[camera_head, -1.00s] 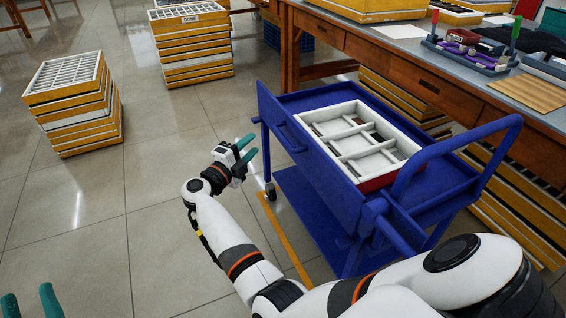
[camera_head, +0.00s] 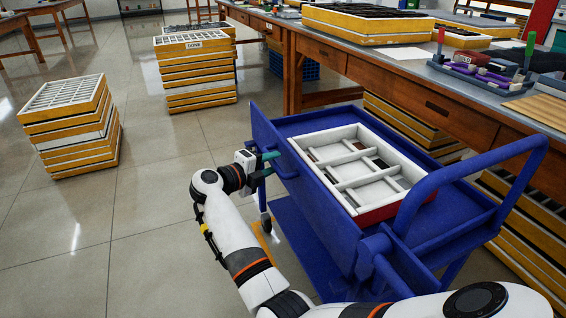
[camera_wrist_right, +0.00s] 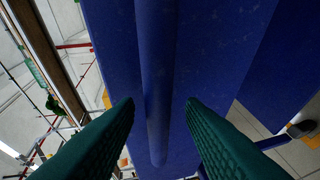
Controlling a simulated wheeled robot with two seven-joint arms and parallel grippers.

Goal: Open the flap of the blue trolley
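The blue trolley (camera_head: 461,188) stands beside the workbench. Its flap (camera_head: 318,205) is the upright blue side panel facing my right arm, with a bar handle (camera_head: 285,164) on its outer face. My right gripper (camera_head: 270,164) is at this handle. In the right wrist view, its two green fingers (camera_wrist_right: 160,104) are apart, with the blue handle bar (camera_wrist_right: 157,70) running between and beyond them. I see clear gaps beside the bar, and the fingers are not closed on it. My left gripper is out of view.
A white compartment tray (camera_head: 331,148) with a red side sits on the trolley top. The wooden workbench (camera_head: 385,78) runs behind it. Stacked yellow trays (camera_head: 70,130) stand on the left, with open floor between them and the trolley.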

